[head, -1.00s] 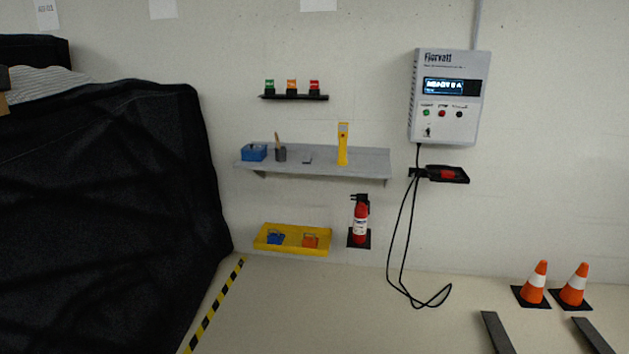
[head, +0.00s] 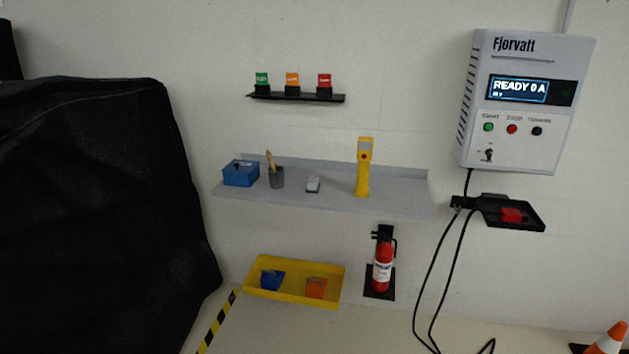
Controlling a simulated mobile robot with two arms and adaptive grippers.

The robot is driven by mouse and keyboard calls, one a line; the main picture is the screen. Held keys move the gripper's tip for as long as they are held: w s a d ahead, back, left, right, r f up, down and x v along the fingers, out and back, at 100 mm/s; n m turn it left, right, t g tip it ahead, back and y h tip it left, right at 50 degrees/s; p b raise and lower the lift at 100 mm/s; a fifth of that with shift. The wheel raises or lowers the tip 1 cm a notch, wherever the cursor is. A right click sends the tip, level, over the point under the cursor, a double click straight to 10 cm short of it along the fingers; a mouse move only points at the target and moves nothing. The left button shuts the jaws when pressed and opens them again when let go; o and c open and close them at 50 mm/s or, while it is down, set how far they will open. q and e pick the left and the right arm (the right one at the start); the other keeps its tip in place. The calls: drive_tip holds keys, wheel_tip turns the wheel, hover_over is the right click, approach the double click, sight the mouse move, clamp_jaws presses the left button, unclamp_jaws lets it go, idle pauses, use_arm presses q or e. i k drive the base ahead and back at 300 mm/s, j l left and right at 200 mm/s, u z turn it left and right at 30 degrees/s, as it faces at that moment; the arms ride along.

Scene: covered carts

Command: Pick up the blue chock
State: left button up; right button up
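The blue chock (head: 272,279) lies in the left part of a shallow yellow tray (head: 329,268) low against the wall. An orange chock (head: 316,288) lies to its right in the same tray, a little apart from it. Neither of my grippers shows in the head view, and nothing is seen touching the blue chock.
A grey shelf (head: 402,201) is above the tray, holding a blue box (head: 241,173) and a yellow torch-like device (head: 364,168). A fire extinguisher (head: 383,265) stands right of the tray. A black-covered cart (head: 100,220) fills the left. Cables (head: 433,270) hang at right.

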sight(271, 280)
drive_tip(key=i, duration=0.95)
drive_tip(key=i+l+u, duration=0.1)
drive_tip(key=i, duration=0.85)
